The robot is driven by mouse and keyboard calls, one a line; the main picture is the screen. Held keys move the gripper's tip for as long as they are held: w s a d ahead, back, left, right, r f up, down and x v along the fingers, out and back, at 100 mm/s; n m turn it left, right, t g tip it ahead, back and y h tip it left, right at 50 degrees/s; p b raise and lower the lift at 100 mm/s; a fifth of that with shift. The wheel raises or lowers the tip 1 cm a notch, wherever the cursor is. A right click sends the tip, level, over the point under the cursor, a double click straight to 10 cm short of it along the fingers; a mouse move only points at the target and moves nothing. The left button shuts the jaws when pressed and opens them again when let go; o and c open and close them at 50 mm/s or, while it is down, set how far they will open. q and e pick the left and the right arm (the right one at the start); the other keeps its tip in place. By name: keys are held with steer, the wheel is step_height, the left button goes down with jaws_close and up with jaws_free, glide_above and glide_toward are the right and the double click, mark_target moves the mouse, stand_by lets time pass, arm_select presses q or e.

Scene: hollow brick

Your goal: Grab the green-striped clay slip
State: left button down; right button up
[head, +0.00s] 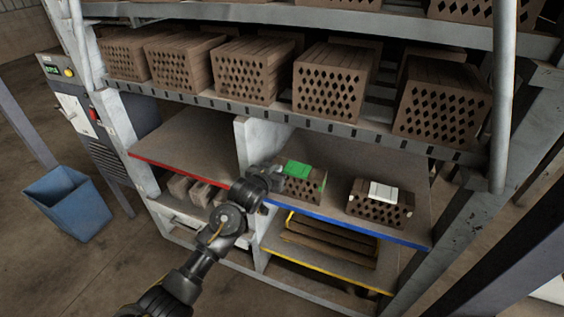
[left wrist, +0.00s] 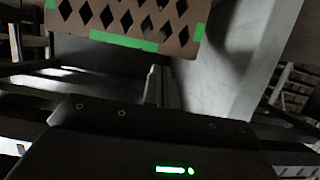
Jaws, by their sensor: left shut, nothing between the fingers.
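The green-striped clay slip appears as a brown hollow brick (head: 306,188) with diamond holes, a green patch on top and green strips at its edges. It sits at the left of the blue-edged shelf. In the left wrist view its perforated face (left wrist: 125,22) fills the upper part, with green strips at the corner and lower edge. My left gripper (head: 275,178) is at the brick's left front in the head view and partly covers it. Its fingers (left wrist: 156,82) are shut and empty, below the brick's face in the wrist picture. My right gripper is out of view.
A similar brick with a white label (head: 383,208) stands to the right on the blue-edged shelf (head: 340,225). A pale upright (head: 250,146) stands left of the green-marked brick. Several bricks line the shelf above. The red-edged shelf (head: 190,145) is bare.

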mark_target(286, 161)
arm_select(q)
steer(key=w, duration=0.2)
steer(key=w+d, duration=0.1)
steer(key=w, duration=0.1)
steer(key=shift+d+r+p, duration=0.1)
steer(key=shift+d+p, duration=0.1)
steer(key=shift+p, duration=0.2)
steer(key=shift+w+p, duration=0.25)
steer(key=shift+p, duration=0.1)
steer(key=shift+f+p, duration=0.3)
steer(key=shift+f, duration=0.15)
steer(key=shift+f+b, duration=0.4)
steer(key=shift+f, duration=0.05)
steer(key=shift+s, duration=0.1)
